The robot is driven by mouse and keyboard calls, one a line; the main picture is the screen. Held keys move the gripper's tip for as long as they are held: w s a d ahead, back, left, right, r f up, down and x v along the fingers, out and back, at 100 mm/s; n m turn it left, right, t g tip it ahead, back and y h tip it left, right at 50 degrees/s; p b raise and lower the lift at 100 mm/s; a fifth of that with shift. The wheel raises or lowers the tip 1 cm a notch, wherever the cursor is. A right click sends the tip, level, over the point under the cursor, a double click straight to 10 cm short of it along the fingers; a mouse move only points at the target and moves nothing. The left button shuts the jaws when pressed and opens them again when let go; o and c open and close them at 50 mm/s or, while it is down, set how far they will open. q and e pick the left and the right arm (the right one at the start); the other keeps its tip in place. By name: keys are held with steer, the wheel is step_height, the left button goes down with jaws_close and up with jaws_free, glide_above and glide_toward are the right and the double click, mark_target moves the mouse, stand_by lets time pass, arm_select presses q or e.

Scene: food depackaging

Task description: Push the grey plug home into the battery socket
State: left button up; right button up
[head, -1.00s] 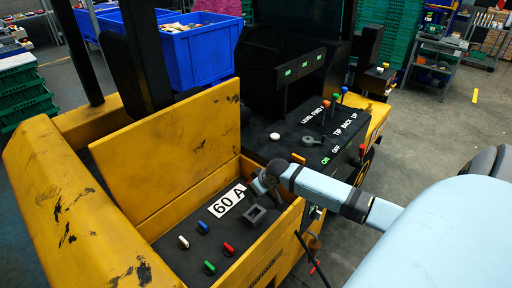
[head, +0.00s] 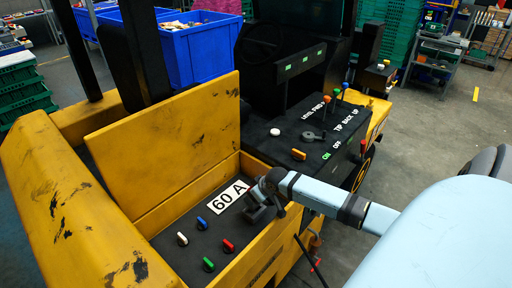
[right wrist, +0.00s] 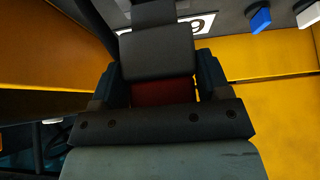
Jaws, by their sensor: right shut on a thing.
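My right gripper (head: 262,200) reaches from the right into the open battery compartment of the yellow truck. In the right wrist view (right wrist: 160,88) it is shut on the grey plug (right wrist: 158,55), a block between the fingers with a dark red part below it. Another dark grey piece (right wrist: 153,12) lies beyond the plug; it may be the socket. In the head view the grey block (head: 259,214) under the gripper is mostly covered, and I cannot tell plug from socket or how deep the plug sits. My left gripper is not in view.
A "60 A" label (head: 230,196) and blue (head: 201,223), white (head: 182,238), red (head: 228,246) and green (head: 208,264) knobs lie beside the gripper. The raised yellow lid (head: 165,140) stands behind. A console (head: 310,135) with an orange knob (head: 298,154) is near the forearm.

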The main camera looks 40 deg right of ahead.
arm_select(q)
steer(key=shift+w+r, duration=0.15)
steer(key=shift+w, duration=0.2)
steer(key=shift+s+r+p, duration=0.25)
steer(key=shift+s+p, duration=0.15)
steer(key=shift+p, duration=0.05)
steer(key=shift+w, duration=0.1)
stand_by(0.4)
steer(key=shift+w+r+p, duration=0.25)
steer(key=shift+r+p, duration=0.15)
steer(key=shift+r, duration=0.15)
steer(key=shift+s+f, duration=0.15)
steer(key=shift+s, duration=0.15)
